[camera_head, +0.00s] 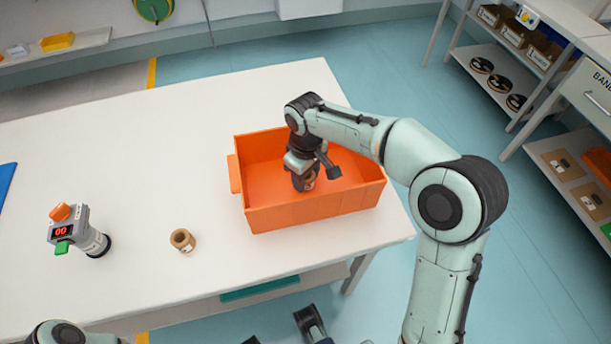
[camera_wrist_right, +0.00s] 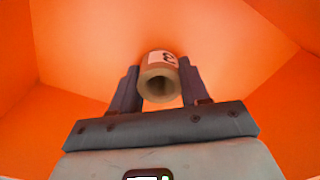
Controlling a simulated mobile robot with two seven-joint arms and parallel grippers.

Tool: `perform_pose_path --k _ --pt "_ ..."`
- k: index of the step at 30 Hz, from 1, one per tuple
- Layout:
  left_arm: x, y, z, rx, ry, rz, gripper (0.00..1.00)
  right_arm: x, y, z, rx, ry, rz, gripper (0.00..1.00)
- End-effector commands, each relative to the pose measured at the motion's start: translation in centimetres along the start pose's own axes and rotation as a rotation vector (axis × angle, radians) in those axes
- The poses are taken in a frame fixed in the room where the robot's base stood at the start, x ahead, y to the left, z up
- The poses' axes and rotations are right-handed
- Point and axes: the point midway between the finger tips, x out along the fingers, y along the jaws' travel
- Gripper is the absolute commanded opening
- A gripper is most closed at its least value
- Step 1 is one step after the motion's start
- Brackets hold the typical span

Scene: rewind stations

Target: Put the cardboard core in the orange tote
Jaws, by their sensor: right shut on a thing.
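My right gripper (camera_head: 303,180) reaches down inside the orange tote (camera_head: 315,212) on the white table. It is shut on a brown cardboard core (camera_head: 310,183). In the right wrist view the core (camera_wrist_right: 160,84) sits between both fingers, its open end facing the camera and a pale label with a dark mark on it. Orange tote walls surround it there. I cannot tell whether the core touches the tote floor. Only dark parts, probably of my left arm's end, show at the bottom edge of the head view; its fingers cannot be made out.
A second brown core (camera_head: 182,240) stands on the table left of the tote. A grey device (camera_head: 80,232) with a red display and green and orange parts is farther left. The white table (camera_head: 130,160) is mostly bare. Shelves (camera_head: 500,65) with boxes and rolls stand at right.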

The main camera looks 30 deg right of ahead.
Motion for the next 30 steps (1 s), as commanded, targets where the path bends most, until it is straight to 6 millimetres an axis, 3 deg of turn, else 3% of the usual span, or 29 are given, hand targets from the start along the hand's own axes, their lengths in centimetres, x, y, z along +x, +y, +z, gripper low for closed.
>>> perform_pose_path --k 11,12,13,14,23,26,30 --pt "0.1 -0.1 -0.3 -0.001 0.008 0.0 0.88 0.4 0.0 0.0 0.001 0.002 0.001 0.17" --pt "0.1 -0.1 -0.3 -0.001 0.008 0.0 0.88 0.3 0.0 0.0 0.001 0.003 0.001 0.58" --pt "0.1 -0.1 -0.3 -0.001 0.008 0.0 0.88 0.3 0.0 0.0 0.001 0.003 0.001 0.68" --pt "0.1 -0.1 -0.3 -0.001 0.008 0.0 0.88 0.3 0.0 0.0 0.001 0.003 0.001 0.71" --pt "0.0 0.0 -0.2 -0.001 0.006 0.0 0.88 0.1 0.0 0.0 0.001 0.003 0.001 0.71" --pt "-0.3 0.1 0.2 0.0 -0.004 0.0 0.88 -0.7 0.0 -0.1 0.001 0.004 0.001 0.71" --pt "-1.0 0.4 1.2 0.003 -0.032 0.001 0.88 -3.3 0.0 -0.1 0.001 0.007 0.002 0.71"
